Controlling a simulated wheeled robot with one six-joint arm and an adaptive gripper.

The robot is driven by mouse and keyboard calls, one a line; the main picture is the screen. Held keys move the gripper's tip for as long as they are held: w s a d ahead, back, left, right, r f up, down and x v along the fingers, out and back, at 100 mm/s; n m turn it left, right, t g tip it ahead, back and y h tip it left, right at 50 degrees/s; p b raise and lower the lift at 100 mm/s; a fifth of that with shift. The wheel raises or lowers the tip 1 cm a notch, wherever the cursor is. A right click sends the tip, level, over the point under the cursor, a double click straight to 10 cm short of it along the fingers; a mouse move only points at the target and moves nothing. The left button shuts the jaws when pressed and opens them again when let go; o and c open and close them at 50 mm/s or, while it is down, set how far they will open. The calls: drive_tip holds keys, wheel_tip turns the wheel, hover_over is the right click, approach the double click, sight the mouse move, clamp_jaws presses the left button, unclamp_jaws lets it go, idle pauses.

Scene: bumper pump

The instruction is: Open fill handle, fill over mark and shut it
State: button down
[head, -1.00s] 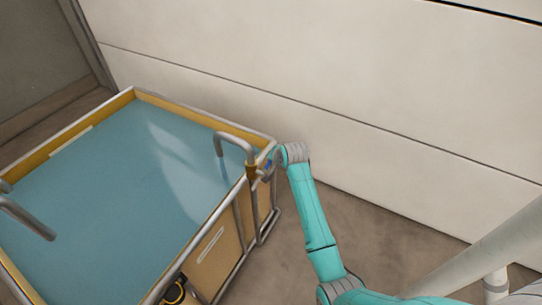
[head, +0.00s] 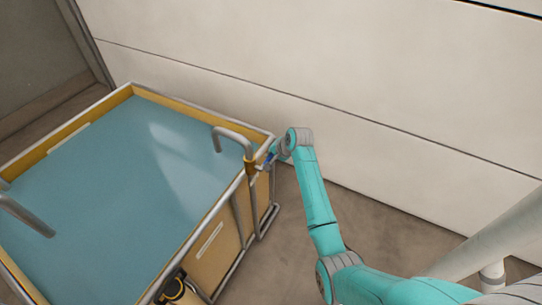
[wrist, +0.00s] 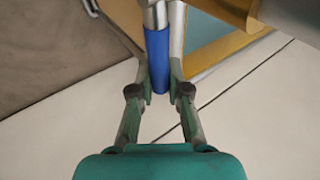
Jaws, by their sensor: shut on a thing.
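The blue fill handle (wrist: 158,62) stands between my gripper's fingers (wrist: 159,85) in the wrist view, and they are shut on it. In the head view the handle (head: 268,158) shows as a small blue patch by the tank's right corner, beside the grey bent fill pipe (head: 236,136). My gripper (head: 273,153) is partly hidden there. The yellow-walled tank (head: 222,252) holds blue water (head: 120,185) a little below its rim. A pale strip (head: 68,139) on the far-left inner wall lies just above the water. I cannot tell whether water runs from the pipe.
A metal rail frame (head: 262,228) runs around the tank. Another grey pipe (head: 25,215) curves over the water at the left. A pale wall (head: 330,110) stands behind the tank.

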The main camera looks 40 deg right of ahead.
drive_tip(key=c, duration=1.4)
unclamp_jaws()
drive_tip(key=shift+f, duration=0.1)
drive_tip(key=v, duration=1.2)
